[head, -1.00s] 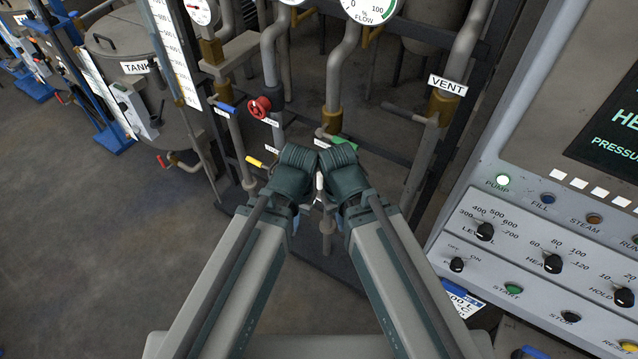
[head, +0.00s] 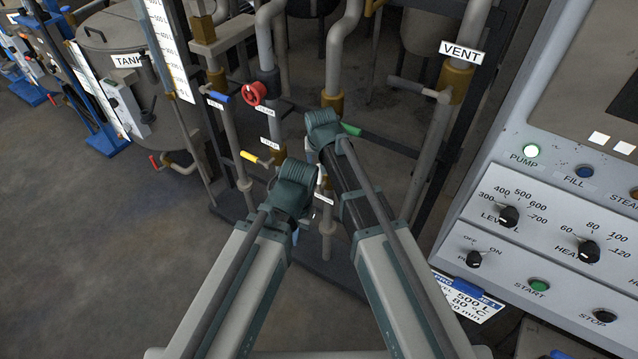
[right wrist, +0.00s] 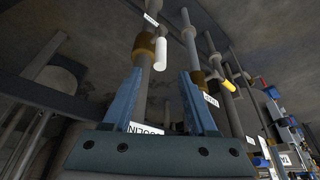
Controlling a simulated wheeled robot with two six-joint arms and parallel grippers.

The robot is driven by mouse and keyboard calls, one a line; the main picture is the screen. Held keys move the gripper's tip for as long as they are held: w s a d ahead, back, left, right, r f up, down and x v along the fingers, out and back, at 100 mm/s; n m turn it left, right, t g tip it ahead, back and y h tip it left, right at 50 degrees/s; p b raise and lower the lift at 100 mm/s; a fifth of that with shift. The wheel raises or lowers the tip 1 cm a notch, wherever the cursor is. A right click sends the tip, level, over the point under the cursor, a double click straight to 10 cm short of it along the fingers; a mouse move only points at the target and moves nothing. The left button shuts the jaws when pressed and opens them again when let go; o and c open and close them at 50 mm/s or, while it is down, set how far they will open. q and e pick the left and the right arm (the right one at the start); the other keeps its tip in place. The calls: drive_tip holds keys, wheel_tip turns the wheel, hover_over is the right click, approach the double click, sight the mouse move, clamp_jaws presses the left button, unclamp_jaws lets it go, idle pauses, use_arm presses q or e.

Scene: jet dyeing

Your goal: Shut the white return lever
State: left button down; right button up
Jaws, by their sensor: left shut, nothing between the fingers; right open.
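The white return lever (right wrist: 161,54) shows in the right wrist view as a white grip beside a brass valve body (right wrist: 144,46) on a grey pipe. It looks roughly in line with the pipe. In the head view only a small white piece (head: 320,174) shows between my two hands. My right gripper (right wrist: 160,76) is open, with its two blue fingers apart and the lever beyond, between their tips in the picture; contact cannot be told. In the head view its fingers are hidden behind its hand. My left gripper (head: 296,236) is shut and empty, lower left of the right hand.
A yellow lever (head: 250,157), red handwheel (head: 255,93), blue lever (head: 218,97) and green lever (head: 351,130) sit on nearby pipes. The VENT pipe (head: 423,160) and control panel (head: 530,235) stand to the right. Floor at left is clear.

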sight(319, 174)
drive_tip(key=b+x, duration=0.8)
drive_tip(key=x, duration=0.1)
drive_tip(key=b+x, duration=0.4)
drive_tip(key=x, duration=0.1)
drive_tip(key=shift+w+a+b, duration=0.15)
drive_tip(key=shift+w+b, duration=0.2)
drive_tip(key=shift+w, duration=0.1)
drive_tip(key=shift+r, duration=0.1)
drive_tip(key=shift+c, duration=0.2)
clamp_jaws()
idle(0.9)
